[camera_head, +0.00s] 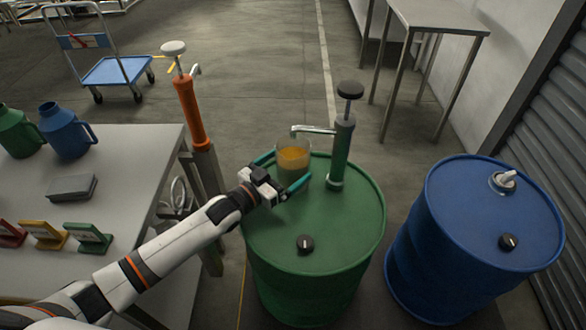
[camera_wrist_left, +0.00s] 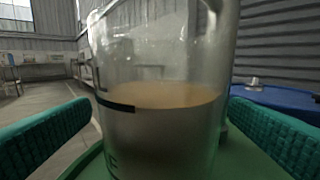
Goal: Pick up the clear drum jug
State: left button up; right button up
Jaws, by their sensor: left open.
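The clear drum jug (camera_head: 294,157) stands upright on the green drum (camera_head: 335,235), under the spout of a grey hand pump (camera_head: 341,150). It is partly filled with an amber liquid. In the left wrist view the jug (camera_wrist_left: 155,120) fills the middle, with a dark level mark on its wall. My left gripper (camera_head: 280,173) is open, with its teal fingers on either side of the jug. In the wrist view a gap shows between the left finger and the jug; the right finger is close to its wall. My right gripper is not in view.
A blue drum (camera_head: 480,240) stands to the right. An orange pump (camera_head: 190,110) rises left of the green drum. The table (camera_head: 125,160) at left holds a blue jug (camera_head: 66,131), a green jug (camera_head: 17,132) and small coloured stands. Floor behind is mostly open.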

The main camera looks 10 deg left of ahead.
pick_arm(q)
jog(key=x, duration=0.3)
jog(key=shift+w+d+f, duration=0.1)
jog(key=shift+w+f, duration=0.05)
jog(key=shift+f, duration=0.05)
jog(key=shift+c, duration=0.3)
jog(key=c, duration=1.2)
jog(key=shift+r, duration=0.1)
jog(key=shift+c, duration=0.7)
jog(key=shift+r, duration=0.1)
